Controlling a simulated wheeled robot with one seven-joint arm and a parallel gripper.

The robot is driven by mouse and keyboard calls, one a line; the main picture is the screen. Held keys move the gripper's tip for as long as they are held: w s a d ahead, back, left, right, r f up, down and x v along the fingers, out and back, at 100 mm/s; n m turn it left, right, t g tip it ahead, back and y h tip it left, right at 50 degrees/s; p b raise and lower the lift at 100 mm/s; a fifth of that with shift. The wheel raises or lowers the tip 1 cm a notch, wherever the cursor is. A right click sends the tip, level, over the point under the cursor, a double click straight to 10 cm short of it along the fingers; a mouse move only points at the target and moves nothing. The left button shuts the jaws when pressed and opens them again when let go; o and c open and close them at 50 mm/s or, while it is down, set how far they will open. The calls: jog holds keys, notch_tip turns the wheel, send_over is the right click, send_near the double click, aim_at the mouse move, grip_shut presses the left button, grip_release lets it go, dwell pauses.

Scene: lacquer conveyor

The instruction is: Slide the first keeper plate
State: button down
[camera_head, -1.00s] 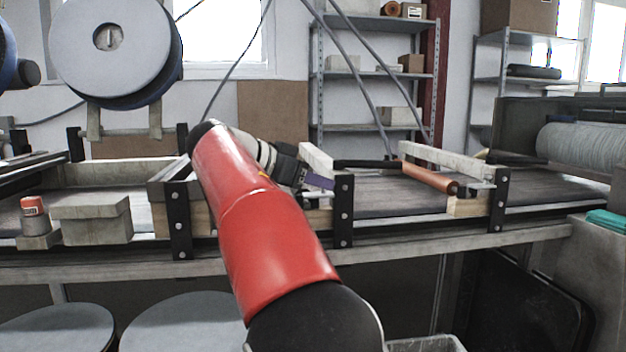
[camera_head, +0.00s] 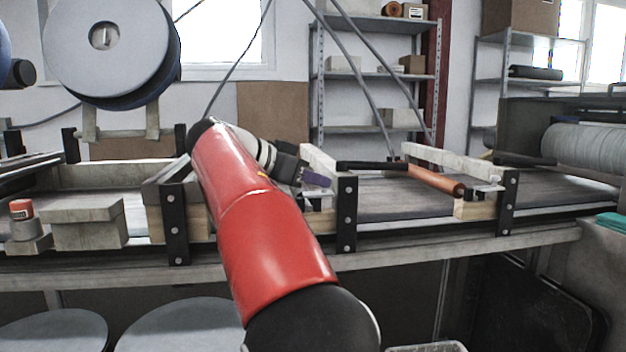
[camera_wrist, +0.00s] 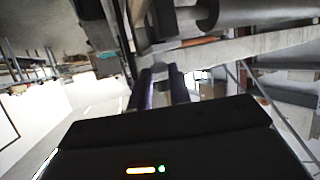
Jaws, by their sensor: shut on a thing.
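My gripper (camera_head: 318,181) is at the near end of the middle frame's bearing block, with its purple fingers beside the black upright. In the wrist view the purple fingers (camera_wrist: 160,74) are nearly parallel, with their tips at a pale piece by the beam. They are shut on the first keeper plate, which is mostly hidden by the fingers; a small pale metal part (camera_head: 319,203) shows just below them in the head view.
Black uprights (camera_head: 347,214) stand along the conveyor's front edge, close to my gripper. A grey lidded box (camera_head: 88,222) and a red-capped jar (camera_head: 22,218) stand at the left. The belt (camera_head: 400,197) between the middle and right frames is clear.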

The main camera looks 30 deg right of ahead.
jog(key=c, duration=1.3)
grip_release()
jog(key=shift+w, duration=0.25)
jog(key=shift+c, duration=0.2)
jog(key=v, duration=0.7)
jog(key=shift+a+r, duration=0.15)
jog(key=shift+a, duration=0.2)
jog(key=shift+s, duration=0.1)
